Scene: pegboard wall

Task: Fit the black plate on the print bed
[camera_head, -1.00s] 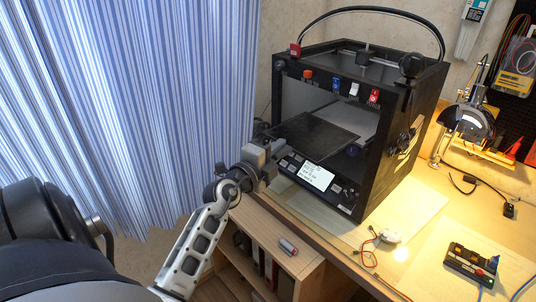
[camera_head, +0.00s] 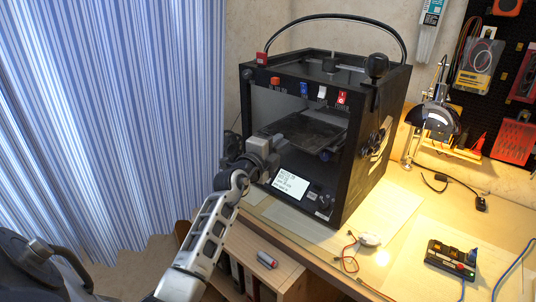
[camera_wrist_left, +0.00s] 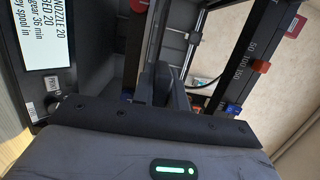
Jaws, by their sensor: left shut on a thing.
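The black plate (camera_head: 318,132) is inside the front opening of the black 3D printer (camera_head: 368,150), roughly level. My left gripper (camera_head: 282,147) reaches in from the left and is shut on the plate's near edge, just above the printer's lit display (camera_head: 291,183). In the left wrist view the gripper fingers (camera_wrist_left: 166,85) point into the printer, with the display (camera_wrist_left: 42,35) at the left. The print bed under the plate is mostly hidden, and I cannot tell whether the plate touches it. My right gripper is out of view.
A lamp (camera_head: 432,120) and a black switch box (camera_head: 451,258) are on the table at right.

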